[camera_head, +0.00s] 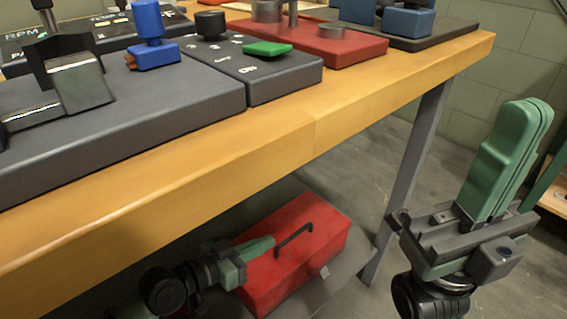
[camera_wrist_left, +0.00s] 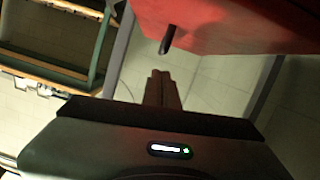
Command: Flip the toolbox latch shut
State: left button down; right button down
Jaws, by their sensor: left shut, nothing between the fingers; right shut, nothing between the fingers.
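The red toolbox (camera_head: 318,235) sits below the workbench in the head view, with a dark bar handle (camera_head: 294,236) on its lid. A small grey tab, seemingly the latch (camera_head: 321,271), sticks out from its front side; I cannot tell its exact angle. My left gripper (camera_head: 271,242) is shut and empty, with its green fingers at the toolbox's left side; contact is unclear. In the left wrist view, the shut fingertips (camera_wrist_left: 160,74) are below the red toolbox (camera_wrist_left: 225,22) and a dark peg-like part (camera_wrist_left: 168,39). My right gripper (camera_head: 530,108) is shut and empty, pointing up.
The wooden workbench (camera_head: 300,135) spans above the toolbox, with its grey leg (camera_head: 407,185) to the right. Control panels with a blue knob (camera_head: 149,25) and a green switch (camera_head: 267,48) lie on top.

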aim_at(322, 274)
jog(key=k, duration=1)
